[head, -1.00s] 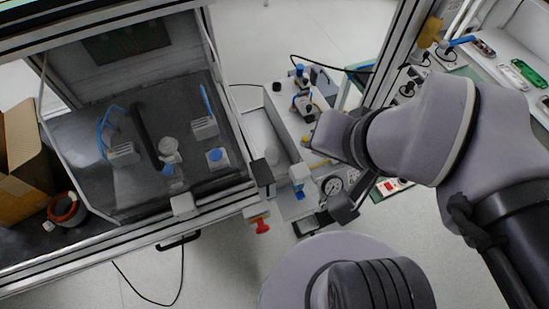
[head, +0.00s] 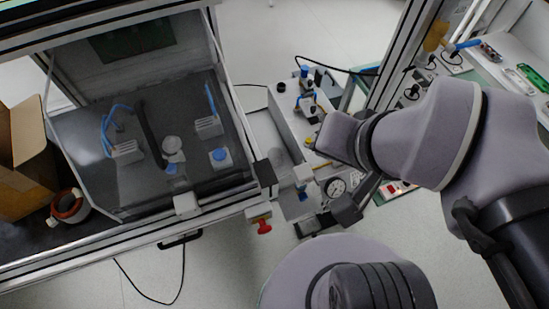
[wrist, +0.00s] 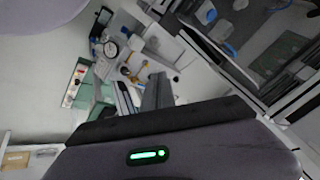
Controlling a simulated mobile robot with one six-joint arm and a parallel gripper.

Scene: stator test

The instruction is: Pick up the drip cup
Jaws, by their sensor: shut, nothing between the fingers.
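I cannot clearly pick out the drip cup. In the wrist view my dark gripper (wrist: 158,90) points toward the bench, where the gauge (wrist: 111,49) also shows.
A glass-fronted cabinet (head: 120,240) with blue-topped fittings stands at the left. A shelf with a green part (head: 530,75) is at right. Metal posts border the bench.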

